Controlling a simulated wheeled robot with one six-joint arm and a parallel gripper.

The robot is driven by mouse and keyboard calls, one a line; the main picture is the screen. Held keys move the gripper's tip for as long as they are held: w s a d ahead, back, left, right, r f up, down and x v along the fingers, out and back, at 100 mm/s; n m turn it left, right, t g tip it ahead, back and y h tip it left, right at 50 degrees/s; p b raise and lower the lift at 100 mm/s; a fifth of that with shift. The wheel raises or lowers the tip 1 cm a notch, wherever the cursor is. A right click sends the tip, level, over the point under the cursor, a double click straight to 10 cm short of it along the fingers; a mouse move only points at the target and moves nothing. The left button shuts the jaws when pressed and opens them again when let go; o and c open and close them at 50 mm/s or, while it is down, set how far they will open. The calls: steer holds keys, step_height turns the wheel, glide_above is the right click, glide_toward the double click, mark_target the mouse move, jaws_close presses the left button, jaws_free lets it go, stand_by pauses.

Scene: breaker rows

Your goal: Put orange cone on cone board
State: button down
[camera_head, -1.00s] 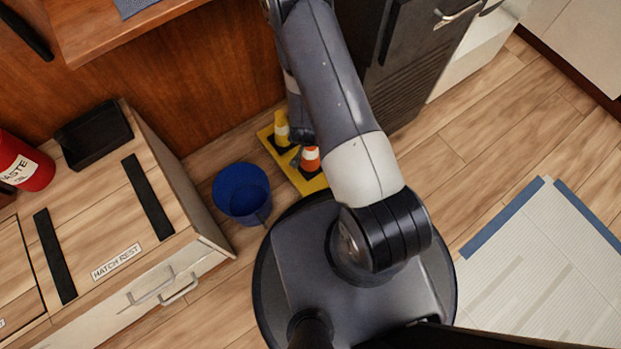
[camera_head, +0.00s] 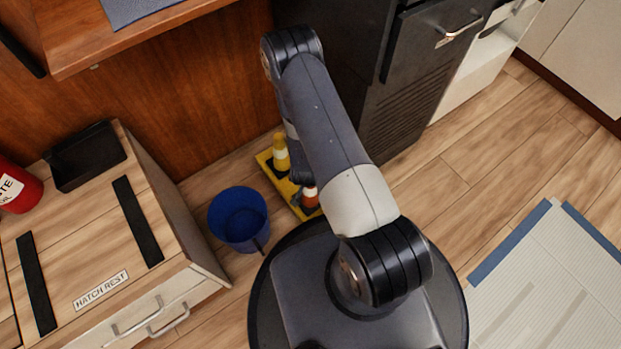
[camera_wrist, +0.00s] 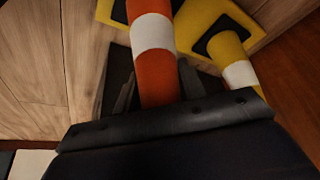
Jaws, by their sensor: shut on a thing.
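The orange cone (camera_head: 310,199) has a white band and shows partly from behind my arm in the head view. In the wrist view the orange cone (camera_wrist: 157,78) stands between the two fingers of my gripper (camera_wrist: 158,75), which is shut on it. The yellow cone board (camera_head: 286,189) lies on the floor, and its yellow surface (camera_wrist: 112,12) shows at the top of the wrist view. The orange cone appears at the board's near right end. My arm hides part of the board and whether the cone's base rests on it.
A yellow cone (camera_head: 281,153) with a white band stands on the board beside the orange one. A blue bucket (camera_head: 238,218) stands just left of the board. A dark cabinet (camera_head: 405,115) is to the right, and a wooden panel (camera_head: 190,110) is behind. Open floor lies right.

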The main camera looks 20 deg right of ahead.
steer(key=shift+f, duration=0.1)
steer(key=c, duration=1.3)
jaws_free()
steer(key=shift+f, duration=0.1)
steer(key=shift+c, duration=0.2)
steer(key=o, duration=0.5)
steer(key=p+v, duration=0.4)
steer(key=v, duration=0.8)
steer(key=shift+r, duration=0.2)
